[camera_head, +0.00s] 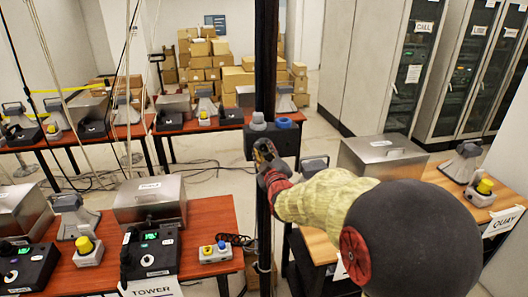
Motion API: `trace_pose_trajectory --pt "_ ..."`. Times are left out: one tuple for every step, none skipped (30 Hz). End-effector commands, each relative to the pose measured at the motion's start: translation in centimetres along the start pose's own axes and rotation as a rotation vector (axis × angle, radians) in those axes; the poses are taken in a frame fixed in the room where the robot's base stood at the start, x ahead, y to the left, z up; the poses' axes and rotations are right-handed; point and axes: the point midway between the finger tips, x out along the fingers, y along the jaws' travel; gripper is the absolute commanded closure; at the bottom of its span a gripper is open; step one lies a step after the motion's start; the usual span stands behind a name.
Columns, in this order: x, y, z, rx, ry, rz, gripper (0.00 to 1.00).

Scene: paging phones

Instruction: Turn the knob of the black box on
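A black box (272,141) is in the middle of the view, at the dark upright post. A grey round knob (258,121) and a blue round part (285,123) sit on its top. My gripper (264,150) is at the front of this box, just below the grey knob. I cannot tell whether it touches the box. The gripper is small and dark here, and its finger opening is not clear. My arm covers much of the lower right. Other black boxes with dials stand on the left table, one near the TOWER sign (151,253) and one at the left edge (27,268).
The dark post (265,60) rises beside the gripper. The red-brown table (205,215) at left holds metal cases, phones and a small box with yellow and blue buttons (215,252). A wooden table with a metal case (382,157) is at right. Cables lie on the floor behind.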

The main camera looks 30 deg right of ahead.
Motion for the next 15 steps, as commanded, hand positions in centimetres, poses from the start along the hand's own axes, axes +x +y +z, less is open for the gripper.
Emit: trace_pose_trajectory --pt "-0.01 0.01 -0.01 0.000 0.000 0.000 0.76" --pt "-0.01 0.01 0.00 0.000 0.000 0.000 0.78" --pt "-0.01 0.01 -0.01 0.000 0.000 0.000 0.80" --pt "-0.01 0.01 -0.01 0.000 0.000 0.000 0.82" --pt "-0.01 0.01 -0.01 0.000 0.000 0.000 0.84" --pt "-0.01 0.01 -0.01 0.000 0.000 0.000 0.86" --pt "-0.01 0.00 -0.01 0.000 0.000 0.000 0.88" --pt "-0.01 0.00 -0.01 0.000 0.000 0.000 0.89" --pt "-0.01 0.00 0.00 0.000 0.000 0.000 0.92" --pt "-0.01 0.00 0.00 0.000 0.000 0.000 0.93" --pt "-0.01 0.00 0.00 0.000 0.000 0.000 0.95" --pt "-0.01 0.00 -0.01 0.000 0.000 0.000 0.97" --pt "-0.01 0.00 -0.01 0.000 0.000 0.000 0.99" --pt "-0.02 -0.01 0.00 0.000 0.000 0.000 1.00" --pt "-0.02 -0.01 0.00 0.000 0.000 0.000 1.00"
